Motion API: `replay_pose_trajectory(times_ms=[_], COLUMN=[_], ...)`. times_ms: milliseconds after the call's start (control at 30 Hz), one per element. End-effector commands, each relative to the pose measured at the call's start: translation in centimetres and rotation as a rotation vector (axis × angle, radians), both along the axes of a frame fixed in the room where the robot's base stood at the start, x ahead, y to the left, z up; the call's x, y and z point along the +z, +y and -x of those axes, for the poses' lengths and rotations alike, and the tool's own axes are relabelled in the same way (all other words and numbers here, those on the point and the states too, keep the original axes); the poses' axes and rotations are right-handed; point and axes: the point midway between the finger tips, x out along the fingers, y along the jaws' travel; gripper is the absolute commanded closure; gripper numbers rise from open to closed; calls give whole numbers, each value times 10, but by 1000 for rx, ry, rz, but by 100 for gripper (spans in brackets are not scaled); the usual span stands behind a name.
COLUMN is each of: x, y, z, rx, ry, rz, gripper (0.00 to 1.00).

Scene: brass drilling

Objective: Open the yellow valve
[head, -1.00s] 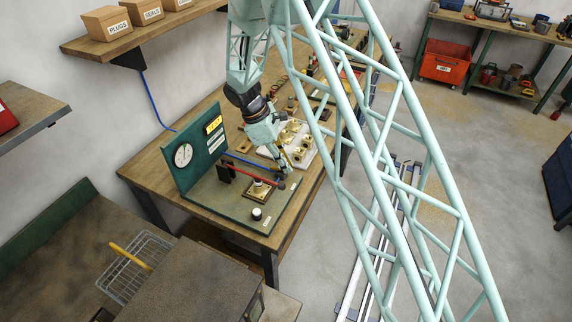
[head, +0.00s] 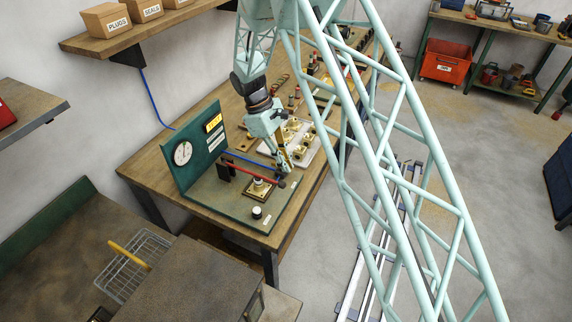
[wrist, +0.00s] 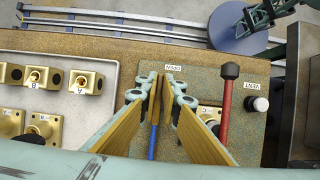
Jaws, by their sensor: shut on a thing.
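No plainly yellow valve handle shows. In the head view a green valve board (head: 236,213) carries a red lever (head: 256,174) and a blue lever (head: 246,159). My gripper (head: 285,166) is at the far end of the blue lever. In the wrist view my gripper (wrist: 165,76) has its tan fingertips closed together near the OPEN label (wrist: 186,69). The blue lever (wrist: 152,143) runs up between the fingers, which hide its end. The red lever (wrist: 226,105), with a dark knob, stands apart to the right of the fingers.
The board's upright panel bears a pressure gauge (head: 182,153) and a yellow sign (head: 213,123). A white knob (wrist: 261,104) beside the VENT label stands to the right. A pale tray (wrist: 110,132) with several brass fittings lies left of the fingers.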

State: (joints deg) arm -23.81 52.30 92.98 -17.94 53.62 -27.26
Motion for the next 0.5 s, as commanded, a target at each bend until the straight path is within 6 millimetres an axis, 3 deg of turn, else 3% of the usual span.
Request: replay_pose_trajectory(times_ms=[200, 233, 333, 500], x=[0, 0, 0, 0], y=[0, 0, 0, 0], z=[0, 0, 0, 0], rx=[0, 0, 0, 1], ry=[0, 0, 0, 0], rz=[0, 0, 0, 0], gripper=[100, 91, 82, 80])
